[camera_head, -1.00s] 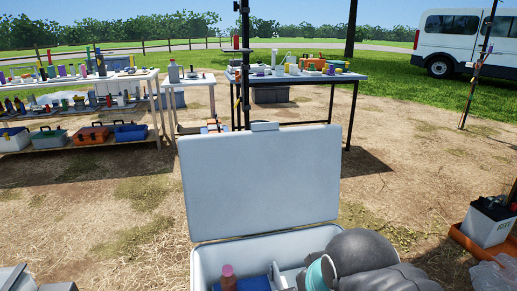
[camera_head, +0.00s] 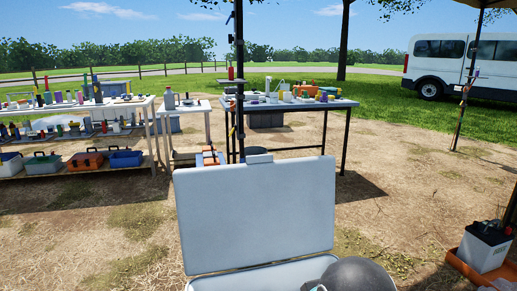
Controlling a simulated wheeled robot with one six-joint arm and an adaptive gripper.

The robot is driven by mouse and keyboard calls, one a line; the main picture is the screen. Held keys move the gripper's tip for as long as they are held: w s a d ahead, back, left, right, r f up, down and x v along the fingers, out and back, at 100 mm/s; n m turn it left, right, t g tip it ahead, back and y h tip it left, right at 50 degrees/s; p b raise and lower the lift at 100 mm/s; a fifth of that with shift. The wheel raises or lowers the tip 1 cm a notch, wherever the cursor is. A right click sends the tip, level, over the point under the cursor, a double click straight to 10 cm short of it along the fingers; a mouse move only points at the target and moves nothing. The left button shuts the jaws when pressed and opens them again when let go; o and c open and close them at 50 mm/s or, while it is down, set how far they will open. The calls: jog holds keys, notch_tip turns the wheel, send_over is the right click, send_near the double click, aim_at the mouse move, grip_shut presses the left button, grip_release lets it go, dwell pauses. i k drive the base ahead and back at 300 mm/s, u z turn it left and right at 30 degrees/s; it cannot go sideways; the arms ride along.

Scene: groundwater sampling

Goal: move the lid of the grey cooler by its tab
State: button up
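The pale grey lid (camera_head: 256,212) of the cooler stands open and nearly upright at the bottom centre of the head view. Its small tab (camera_head: 259,158) sticks up from the middle of the lid's top edge. Only the back rim (camera_head: 262,277) of the cooler body shows below the lid; its inside is almost wholly cut off by the frame. A dark grey rounded part of my arm covers the right end of the rim. My gripper is out of the frame, so its fingers and its distance from the tab cannot be seen.
A dark pole (camera_head: 239,90) stands behind the lid. A table with bottles (camera_head: 345,103) is behind it, and shelves (camera_head: 85,105) with toolboxes stand left. A white battery-like box (camera_head: 484,250) sits in an orange tray (camera_head: 462,265) at right. The ground between is open.

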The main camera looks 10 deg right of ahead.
aim_at(261, 209)
jog(key=z, duration=0.75)
jog(key=k, duration=1.05)
jog(key=z, duration=1.3)
jog(key=i, duration=1.95)
jog(key=u, duration=0.5)
jog(key=i, duration=1.7)
jog(key=u, duration=1.6)
jog(key=i, duration=0.95)
jog(key=u, duration=1.1)
jog(key=i, duration=0.3)
jog(key=u, duration=0.25)
